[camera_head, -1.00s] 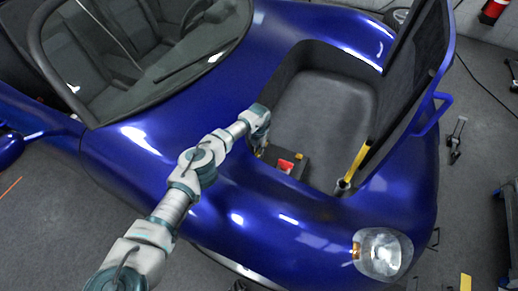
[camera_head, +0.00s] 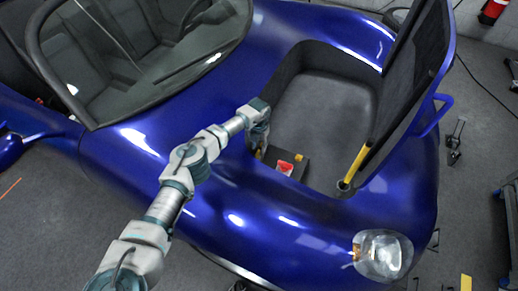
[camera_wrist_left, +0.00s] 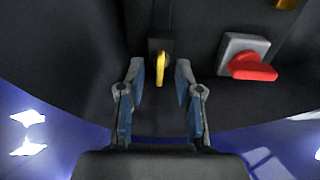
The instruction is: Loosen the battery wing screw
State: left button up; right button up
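A small yellow wing screw (camera_wrist_left: 161,68) sits on a dark block in the left wrist view, pointing toward my gripper. My left gripper (camera_wrist_left: 158,80) is open, with one finger on each side of the screw's lower end and a visible gap on both sides. Nothing is between the fingers in a grip. The wing screw is hidden there behind the gripper. My right gripper is not in view.
A red rotary switch (camera_wrist_left: 253,67) on a grey base is right of the screw. The compartment's blue rim (camera_head: 235,165) lies under my left forearm. The raised lid (camera_head: 410,85) and a yellow strut (camera_head: 356,163) stand at the right. The compartment floor (camera_head: 325,105) is clear.

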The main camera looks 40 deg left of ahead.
pick_arm(q)
notch_tip(320, 180, up, 9)
jog(key=shift+a, duration=0.1)
jog(key=shift+w, duration=0.1)
dwell(0.4)
